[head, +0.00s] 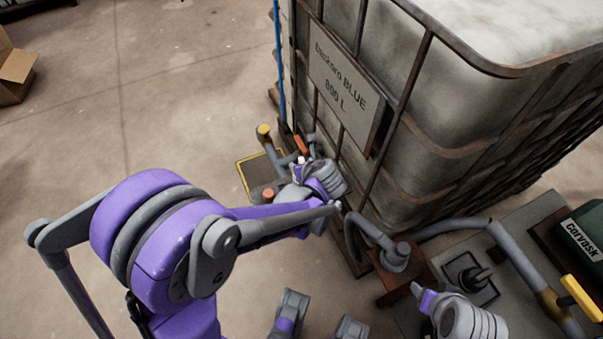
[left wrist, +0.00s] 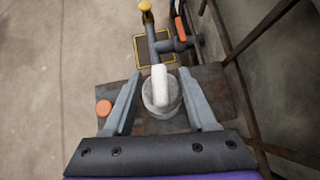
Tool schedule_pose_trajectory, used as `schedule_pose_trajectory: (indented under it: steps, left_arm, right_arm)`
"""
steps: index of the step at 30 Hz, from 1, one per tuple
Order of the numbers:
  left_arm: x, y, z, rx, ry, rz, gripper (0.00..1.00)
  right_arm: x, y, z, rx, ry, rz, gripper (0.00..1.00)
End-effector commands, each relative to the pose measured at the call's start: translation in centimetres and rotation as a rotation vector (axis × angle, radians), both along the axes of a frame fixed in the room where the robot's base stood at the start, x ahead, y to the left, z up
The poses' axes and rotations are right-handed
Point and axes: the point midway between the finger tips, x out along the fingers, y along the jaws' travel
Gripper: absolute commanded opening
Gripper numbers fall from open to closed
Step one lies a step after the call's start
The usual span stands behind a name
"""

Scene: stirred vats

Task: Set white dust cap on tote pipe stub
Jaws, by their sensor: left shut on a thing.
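My left gripper (head: 298,168) is at the low front corner of the caged tote, with its fingers shut on the white dust cap (head: 301,160). In the left wrist view the cap (left wrist: 160,84) shows as a pale upright piece between the two fingers (left wrist: 160,92). A round grey part sits right under it; I cannot tell whether this belongs to the cap or is a stub. A grey pipe with a yellow end (left wrist: 147,12) and an orange-handled valve (left wrist: 180,30) lie just beyond. Part of my right arm shows at the lower right of the head view, its jaws unclear.
The tote (head: 400,150) with its "Daskoro BLUE 800 L" plate (head: 345,85) stands close on the right. An orange round cap (left wrist: 104,107) is on the rusty plate beside my left finger.

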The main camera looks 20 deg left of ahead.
Motion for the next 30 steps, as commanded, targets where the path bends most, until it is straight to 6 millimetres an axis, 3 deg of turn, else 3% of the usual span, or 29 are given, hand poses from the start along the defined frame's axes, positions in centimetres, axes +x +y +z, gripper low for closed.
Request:
schedule_pose_trajectory:
  steps: [1,11,24,30]
  left_arm:
    - [-0.1,0.1,-0.9,0.003,-0.002,0.018,0.04]
    - [-0.3,0.4,-2.0,0.005,-0.012,0.047,0.03]
    - [-0.3,0.4,-6.3,0.006,-0.011,0.045,0.03]
    - [-0.3,0.4,-6.7,0.006,-0.012,0.045,0.03]
  right_arm:
    - [0.0,0.0,-1.0,0.0,0.003,0.0,0.56]
    - [0.0,0.0,-2.1,0.0,0.007,0.0,0.56]
    - [0.2,0.0,-5.5,0.0,0.019,0.0,0.56]
    - [0.2,0.0,-5.8,0.0,0.02,0.0,0.56]
